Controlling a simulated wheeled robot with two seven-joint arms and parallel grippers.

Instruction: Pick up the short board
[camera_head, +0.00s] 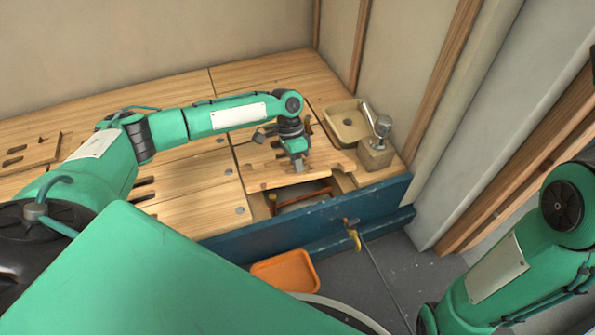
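The short board (265,172) is a light wooden plank at the front right of the wooden deck. It lies beside and partly over an opening (290,203) in which copper-coloured pipes show. My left gripper (299,168) points down at the board's front part, right of its middle. The fingertips are small and overlap the board, so I cannot tell whether they are open or shut on it. My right arm shows at the lower right, but its gripper is out of view.
A beige basin (347,127) and a metal faucet on a wooden block (375,157) stand close right of the board. A blue beam (270,233) edges the deck. An orange bin (284,271) sits on the grey floor. A slotted wooden piece (32,151) lies far left.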

